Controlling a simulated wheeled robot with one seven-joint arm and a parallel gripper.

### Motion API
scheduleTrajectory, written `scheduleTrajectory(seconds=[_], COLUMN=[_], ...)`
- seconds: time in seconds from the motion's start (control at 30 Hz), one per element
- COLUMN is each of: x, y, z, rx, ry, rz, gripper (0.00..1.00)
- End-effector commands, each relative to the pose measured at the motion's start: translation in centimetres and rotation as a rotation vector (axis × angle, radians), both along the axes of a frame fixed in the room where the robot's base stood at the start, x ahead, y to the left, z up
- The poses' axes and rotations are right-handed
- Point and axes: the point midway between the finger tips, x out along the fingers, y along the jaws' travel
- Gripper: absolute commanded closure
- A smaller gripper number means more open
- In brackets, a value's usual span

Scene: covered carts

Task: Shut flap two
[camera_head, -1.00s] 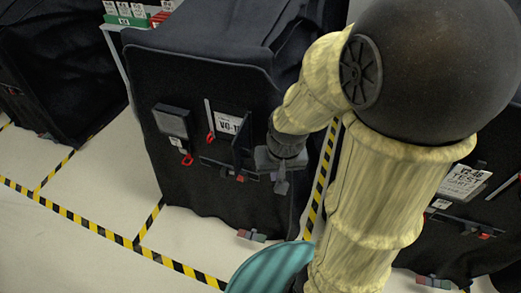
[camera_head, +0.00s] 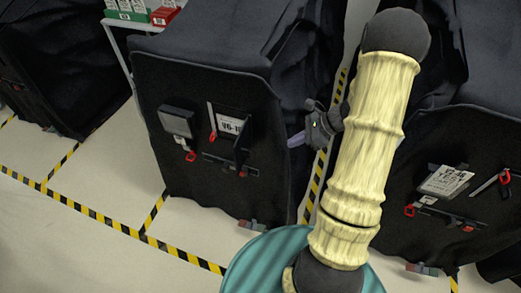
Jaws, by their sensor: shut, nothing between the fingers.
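The middle black covered cart (camera_head: 210,80) has a grey-faced flap (camera_head: 176,122) at the left of its front. A second, dark flap (camera_head: 243,146) stands out from the front beside a white label (camera_head: 229,124), seen nearly edge-on. No number is readable on either flap, so I cannot tell which one is flap two. My gripper (camera_head: 297,138) is shut and empty, to the right of the dark flap and apart from it in the picture, near the cart's right edge. My arm hides part of the space between the middle and right carts.
Another covered cart (camera_head: 455,130) stands at the right, with a label panel (camera_head: 446,181) and red tags. A dark cart (camera_head: 60,65) is at the far left. A shelf with green and red boxes (camera_head: 165,16) is behind. Yellow-black tape (camera_head: 95,220) marks open floor in front.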

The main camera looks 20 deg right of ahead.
Motion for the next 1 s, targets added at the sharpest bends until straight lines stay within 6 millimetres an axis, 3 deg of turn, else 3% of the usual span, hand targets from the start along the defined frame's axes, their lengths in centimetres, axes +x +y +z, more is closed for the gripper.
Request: scheduleTrajectory(seconds=[0.37,0.87,1.0], x=[0.3,2.4,3.2], y=[1.0,6.7,8.8], z=[-1.1,-7.1,-6.7], rx=[0.000,-0.001,-0.002], ry=[0.002,0.003,0.001], rz=[0.001,0.003,0.006], gripper=[1.00,1.00,1.00])
